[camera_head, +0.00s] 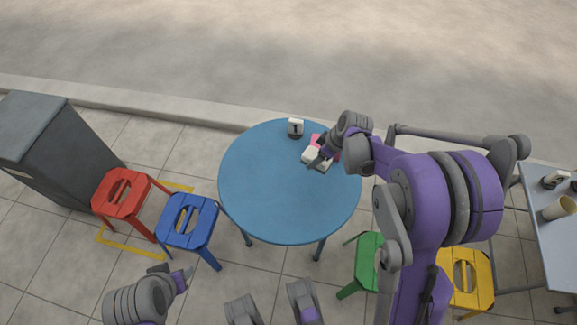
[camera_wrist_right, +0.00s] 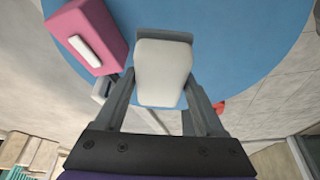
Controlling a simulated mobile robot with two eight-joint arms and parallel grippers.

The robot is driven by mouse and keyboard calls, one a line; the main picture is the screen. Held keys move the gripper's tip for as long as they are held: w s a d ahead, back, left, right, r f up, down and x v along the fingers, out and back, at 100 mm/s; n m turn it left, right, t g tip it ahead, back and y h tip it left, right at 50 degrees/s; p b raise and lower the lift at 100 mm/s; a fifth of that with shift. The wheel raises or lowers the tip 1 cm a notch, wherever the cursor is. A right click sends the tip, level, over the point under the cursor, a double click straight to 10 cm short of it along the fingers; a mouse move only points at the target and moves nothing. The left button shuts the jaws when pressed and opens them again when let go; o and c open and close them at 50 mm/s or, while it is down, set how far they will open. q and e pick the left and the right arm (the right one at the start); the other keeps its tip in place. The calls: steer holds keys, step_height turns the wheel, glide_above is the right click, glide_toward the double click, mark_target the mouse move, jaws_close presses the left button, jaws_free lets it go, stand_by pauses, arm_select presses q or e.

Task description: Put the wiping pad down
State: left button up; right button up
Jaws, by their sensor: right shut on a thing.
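The wiping pad (camera_wrist_right: 162,75) is a white block with a grey edge, held between the two fingers of my right gripper (camera_wrist_right: 158,100). In the head view the white pad (camera_head: 314,157) shows at the tip of my right gripper (camera_head: 322,158), over the right back part of the round blue table (camera_head: 265,185). I cannot tell whether the pad touches the tabletop. My left gripper (camera_head: 187,273) is low at the front left, off the table, with nothing seen in it; its jaw opening is unclear.
A pink box (camera_wrist_right: 90,35) with a white strip stands beside the pad. A small black-and-white holder (camera_head: 295,128) stands at the table's back edge. The table's left and front are clear. Red (camera_head: 122,193), blue (camera_head: 187,220), green (camera_head: 365,262) and yellow (camera_head: 465,278) stools surround it.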

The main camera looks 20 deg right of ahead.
steer(key=b, duration=0.2)
glide_above(314, 175)
steer(key=s, duration=0.1)
steer(key=f, duration=0.5)
steer(key=shift+s+d, duration=0.15)
steer(key=shift+d, duration=0.25)
steer(key=shift+f+b, duration=0.6)
steer(key=shift+f, duration=1.75)
steer(key=shift+f, duration=0.1)
steer(key=o, duration=1.3)
